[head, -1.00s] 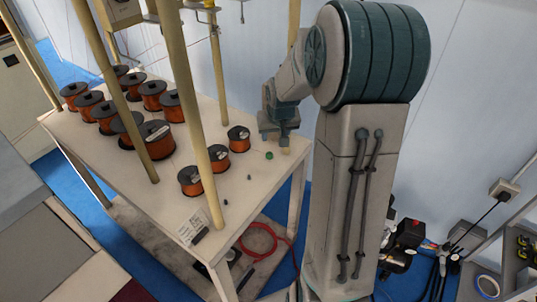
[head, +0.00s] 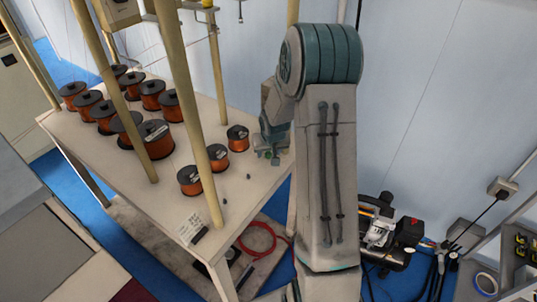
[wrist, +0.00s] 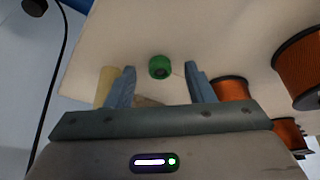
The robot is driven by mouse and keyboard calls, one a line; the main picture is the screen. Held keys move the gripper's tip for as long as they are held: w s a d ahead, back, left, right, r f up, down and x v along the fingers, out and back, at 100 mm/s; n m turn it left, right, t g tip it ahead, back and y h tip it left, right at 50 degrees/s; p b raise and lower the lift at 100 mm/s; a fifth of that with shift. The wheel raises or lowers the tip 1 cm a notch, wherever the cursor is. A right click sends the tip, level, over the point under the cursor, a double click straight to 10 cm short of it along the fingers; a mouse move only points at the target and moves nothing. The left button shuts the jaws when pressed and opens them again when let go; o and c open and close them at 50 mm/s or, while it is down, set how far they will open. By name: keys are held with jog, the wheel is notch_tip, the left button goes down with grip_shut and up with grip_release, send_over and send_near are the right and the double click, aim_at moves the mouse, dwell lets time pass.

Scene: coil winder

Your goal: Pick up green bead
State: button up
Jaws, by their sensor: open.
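The green bead (wrist: 160,67) is a small round piece with a dark hole, and it sits on the pale table top (head: 112,162). In the wrist view it lies between the lines of the two fingers, at about the height of their tips in the picture. My gripper (wrist: 160,73) is open, with nothing between its fingers that I can see held. In the head view my gripper (head: 268,156) is low over the right part of the table, at the bead's place, and mostly hides the bead there.
Copper wire spools stand close by, the nearest one (head: 238,138) just left of my gripper, with others (head: 190,180) farther left. Two small dark pieces (head: 248,177) lie in front. A wooden post (head: 207,130) rises from the table. The table's right edge is near.

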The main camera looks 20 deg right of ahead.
jog(key=shift+w+f, duration=0.1)
jog(key=shift+f, duration=0.1)
jog(key=c, duration=1)
jog(key=shift+c, duration=0.2)
jog(key=shift+r, duration=0.55)
jog(key=v, duration=0.2)
jog(key=shift+s+r+b, duration=0.25)
jog(key=shift+b, duration=0.15)
jog(key=s+a, duration=0.3)
jog(key=s, duration=1.3)
jog(key=shift+s+a+b, duration=0.15)
jog(key=shift+s+b, duration=0.1)
jog(key=shift+b, duration=0.2)
jog(key=shift+r, duration=0.1)
